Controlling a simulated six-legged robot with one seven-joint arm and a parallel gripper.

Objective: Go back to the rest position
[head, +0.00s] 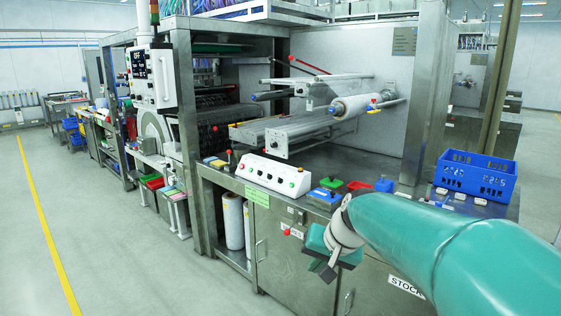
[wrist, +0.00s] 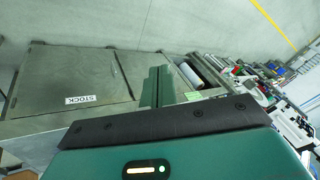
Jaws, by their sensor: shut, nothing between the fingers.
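My gripper (head: 328,271) hangs in front of the steel cabinet of the machine in the head view, below the worktop edge and apart from it. My green arm reaches in from the lower right and hides part of the cabinet front. In the wrist view, the two green fingers of my gripper (wrist: 158,72) stand side by side with no gap, shut and empty. The steel cabinet (head: 285,262) has closed doors and a STOCK label, which also shows in the wrist view (wrist: 80,100).
On the worktop are a white control box (head: 272,174), small coloured trays (head: 325,197) and a blue crate (head: 475,175). A roller (head: 352,105) sits above in the machine. A yellow line (head: 48,230) crosses open floor on the left.

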